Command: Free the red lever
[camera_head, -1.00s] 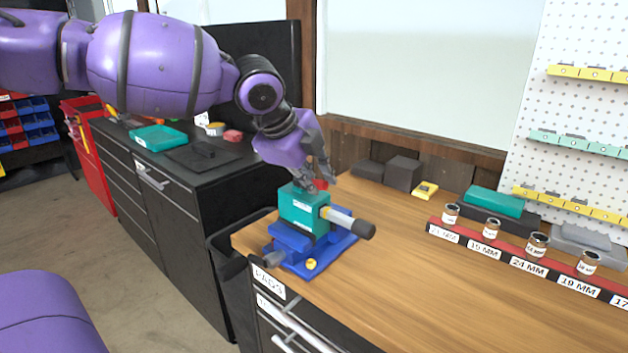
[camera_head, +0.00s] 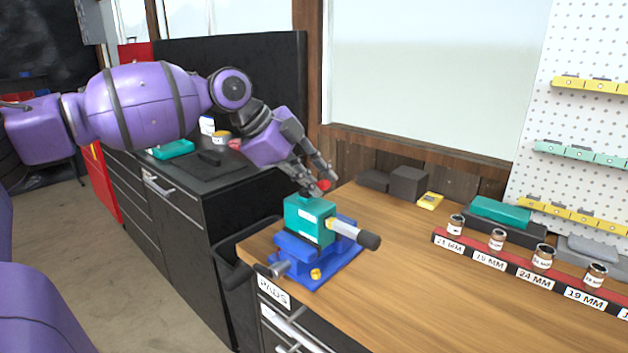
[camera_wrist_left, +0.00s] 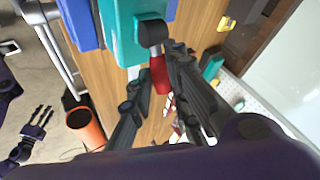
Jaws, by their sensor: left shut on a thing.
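The red lever (camera_head: 324,185) shows as a small red end above the teal block (camera_head: 304,221). In the left wrist view the lever (camera_wrist_left: 160,74) has a red grip on a dark pivot at the block's edge. My left gripper (camera_head: 315,188) comes from the upper left and is shut on the lever, its fingers on either side of the red grip. The teal block sits in a blue vise (camera_head: 290,246), and a black-ended handle (camera_head: 352,232) sticks out to the right. What seems my right gripper (camera_wrist_left: 40,120) is small at the left of the wrist view; its jaws are unclear.
The vise stands at the near left corner of the wooden bench (camera_head: 420,275). A labelled rack (camera_head: 510,262) with several jars lies to the right. Dark blocks (camera_head: 408,182) stand by the back wall. The bench between vise and rack is clear.

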